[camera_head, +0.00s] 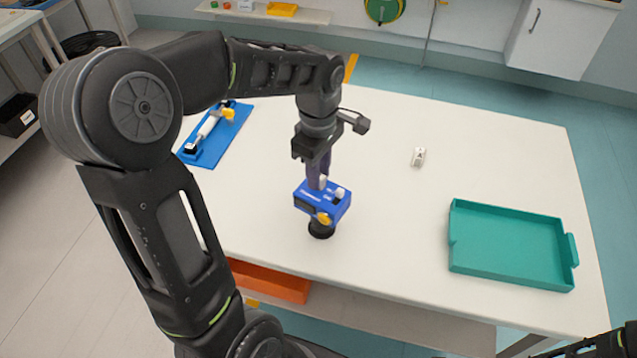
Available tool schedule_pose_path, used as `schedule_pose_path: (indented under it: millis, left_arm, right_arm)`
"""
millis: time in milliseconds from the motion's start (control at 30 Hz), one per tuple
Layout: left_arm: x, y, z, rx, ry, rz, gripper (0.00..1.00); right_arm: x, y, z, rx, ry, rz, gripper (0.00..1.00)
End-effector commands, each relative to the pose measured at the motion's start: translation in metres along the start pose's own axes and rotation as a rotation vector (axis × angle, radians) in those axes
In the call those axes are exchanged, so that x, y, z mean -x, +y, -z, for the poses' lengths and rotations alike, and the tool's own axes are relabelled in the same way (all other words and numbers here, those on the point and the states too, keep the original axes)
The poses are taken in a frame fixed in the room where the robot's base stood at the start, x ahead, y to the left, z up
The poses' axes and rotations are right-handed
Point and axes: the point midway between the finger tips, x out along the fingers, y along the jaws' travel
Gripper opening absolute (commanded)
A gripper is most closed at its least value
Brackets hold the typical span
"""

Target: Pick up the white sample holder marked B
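My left gripper (319,180) points down at the top of a blue device (322,200) on the white table. A small white piece (323,182) shows right at its fingertips, and another white piece (340,193) sits on the device just to the right. No letter can be read on either. Whether the fingers are shut on the first piece cannot be told from this angle. A separate white holder (419,157) stands alone on the table to the right; its dark mark looks like an A. Part of my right arm (600,345) shows at the bottom right corner.
The blue device has a yellow knob (323,218) and a round black base (321,230). A teal tray (508,245) lies empty at the right. A blue board (233,128) with a fixture lies at the left. The table between device and tray is clear.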

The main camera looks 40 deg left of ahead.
Motion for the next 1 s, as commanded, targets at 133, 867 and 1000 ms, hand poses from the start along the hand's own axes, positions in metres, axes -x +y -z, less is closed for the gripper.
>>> schedule_pose_path:
  millis: [133,867,1000]
  left_arm:
    - [0.0,0.0,0.0,0.0,0.0,0.0,0.12]
    - [0.003,0.0,0.0,0.0,0.0,-0.001,0.0]
    - [0.018,0.001,0.0,0.0,0.001,-0.003,0.0]
  right_arm:
    - [0.0,0.0,0.0,0.0,0.0,0.0,0.0]
    - [0.0,0.0,0.0,0.0,0.0,0.0,0.0]
    - [-0.002,0.001,0.0,0.0,0.0,0.0,0.0]
